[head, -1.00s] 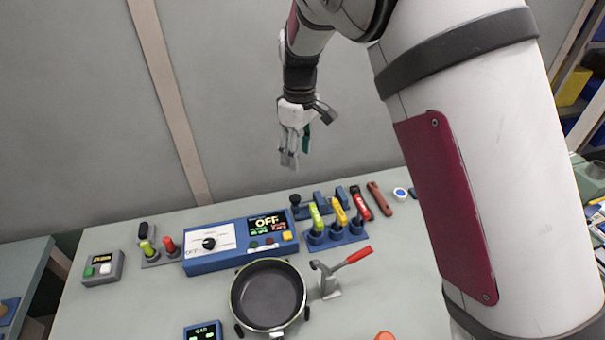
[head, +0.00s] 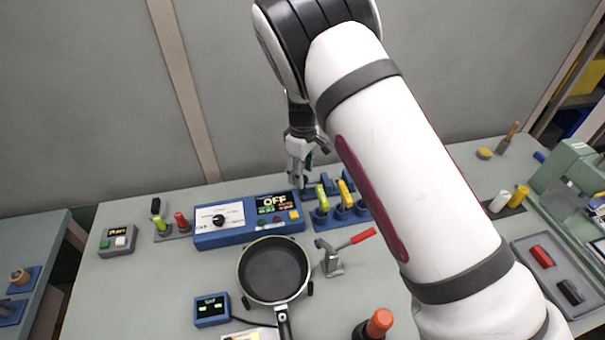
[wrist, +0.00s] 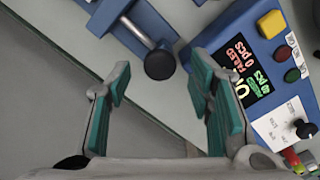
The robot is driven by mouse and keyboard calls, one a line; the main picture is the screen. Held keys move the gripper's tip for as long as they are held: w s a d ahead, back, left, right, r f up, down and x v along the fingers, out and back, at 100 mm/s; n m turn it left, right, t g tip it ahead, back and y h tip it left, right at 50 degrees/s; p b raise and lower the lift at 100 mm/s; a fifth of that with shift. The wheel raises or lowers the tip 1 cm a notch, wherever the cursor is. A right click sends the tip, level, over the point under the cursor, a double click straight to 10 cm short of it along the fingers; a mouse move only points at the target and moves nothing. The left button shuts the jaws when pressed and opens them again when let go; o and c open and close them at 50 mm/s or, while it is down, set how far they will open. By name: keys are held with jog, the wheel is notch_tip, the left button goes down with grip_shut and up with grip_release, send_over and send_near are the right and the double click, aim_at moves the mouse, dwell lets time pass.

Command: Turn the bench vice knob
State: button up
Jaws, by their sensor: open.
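The blue bench vice (wrist: 122,14) is at the top of the wrist view, with a metal screw ending in a round black knob (wrist: 160,66). In the head view the vice (head: 327,183) stands at the back of the table, partly hidden by my arm. My gripper (head: 299,178) hangs fingers-down just over its left end. In the wrist view my gripper (wrist: 160,78) is open and empty, and the knob appears between and just beyond its green-padded fingertips. I see no contact, and the exact height gap cannot be told.
A blue control box (head: 247,219) with an OFF display stands close to the vice. Blue-based levers (head: 341,211) stand in front of it. A pan (head: 273,270) and a red-handled clamp (head: 334,262) lie nearer. A grey wall (head: 240,90) rises behind the table.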

jog(key=shift+f, duration=0.75)
grip_shut()
jog(key=shift+m, duration=0.3)
